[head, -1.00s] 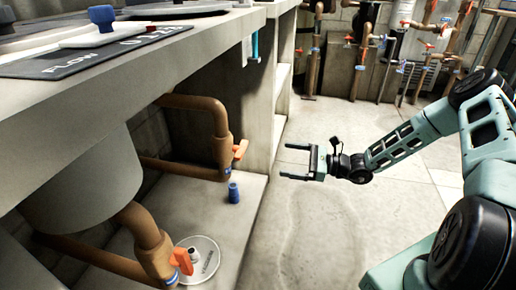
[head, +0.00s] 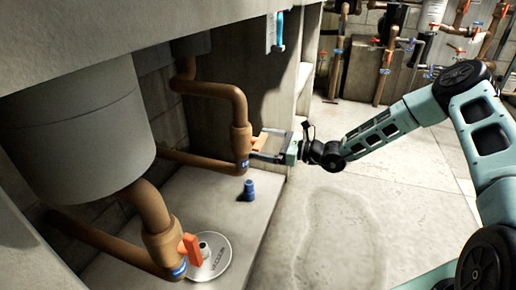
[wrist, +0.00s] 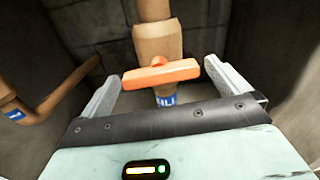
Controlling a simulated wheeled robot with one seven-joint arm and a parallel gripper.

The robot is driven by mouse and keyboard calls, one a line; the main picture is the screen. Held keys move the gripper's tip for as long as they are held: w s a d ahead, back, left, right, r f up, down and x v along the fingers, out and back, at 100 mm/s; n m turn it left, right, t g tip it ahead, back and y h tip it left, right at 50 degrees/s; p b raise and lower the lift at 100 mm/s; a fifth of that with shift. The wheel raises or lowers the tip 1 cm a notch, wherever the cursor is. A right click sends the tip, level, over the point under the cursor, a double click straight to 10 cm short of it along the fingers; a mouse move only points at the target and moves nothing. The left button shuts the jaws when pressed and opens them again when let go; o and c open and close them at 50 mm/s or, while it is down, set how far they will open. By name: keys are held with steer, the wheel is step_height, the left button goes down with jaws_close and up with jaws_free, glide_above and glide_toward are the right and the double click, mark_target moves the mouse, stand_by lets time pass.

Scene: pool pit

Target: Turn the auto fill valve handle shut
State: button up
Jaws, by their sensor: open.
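The orange valve handle (head: 258,143) sits on a brown vertical pipe (head: 240,120) under the counter. In the wrist view the handle (wrist: 160,73) lies crosswise over the pipe, above a partly hidden blue label (wrist: 166,100) whose visible letters look like "ILL". My gripper (head: 264,146) is open with its fingers reaching in from the right. In the wrist view my gripper (wrist: 162,74) has one finger beyond each end of the handle. A small gap seems to show at each end; I cannot tell if either finger touches.
A second orange handle (head: 189,248) is on a nearer pipe, beside a white round disc (head: 212,262). A small blue fitting (head: 249,190) stands on the ledge below my gripper. A grey tank (head: 80,135) hangs at left. The floor (head: 330,225) at right is clear.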

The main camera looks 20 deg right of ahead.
steer(key=shift+b+x, duration=0.35)
steer(key=shift+x, duration=0.95)
steer(key=c, duration=0.9)
steer(key=shift+r+m+p, duration=0.2)
steer(key=shift+m+p, duration=0.1)
steer(key=shift+p, duration=1.2)
steer(key=shift+f+m, duration=0.1)
steer(key=shift+m, duration=0.2)
steer(key=shift+f, duration=0.2)
